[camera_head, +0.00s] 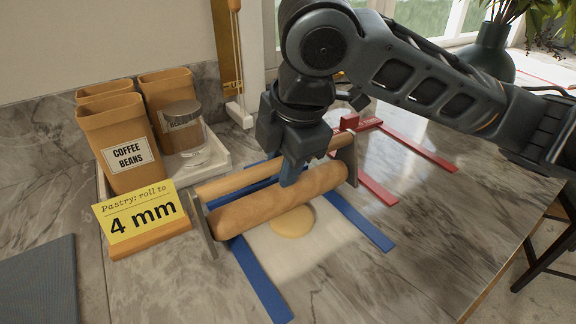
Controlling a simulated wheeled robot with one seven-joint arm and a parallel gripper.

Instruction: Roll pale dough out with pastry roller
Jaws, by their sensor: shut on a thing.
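The pastry roller (276,201) is a thick wooden cylinder between two grey end plates, with a thinner wooden bar (240,181) behind it. My gripper (290,176) reaches down from above and is shut on the roller's thin bar; the fingertips are partly hidden behind the cylinder. The pale dough (292,221) is a small round disc on a whitish sheet (300,262). Its far side is hidden under or behind the roller. Blue strips (262,283) run along both sides of the sheet, and the roller spans them.
A yellow card (141,215) reading "Pastry: roll to 4 mm" stands left of the roller. Behind it, a tray holds orange canisters (117,126) and a glass jar (184,130). Red strips (418,148) lie to the right. The marble counter is clear in front and at right.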

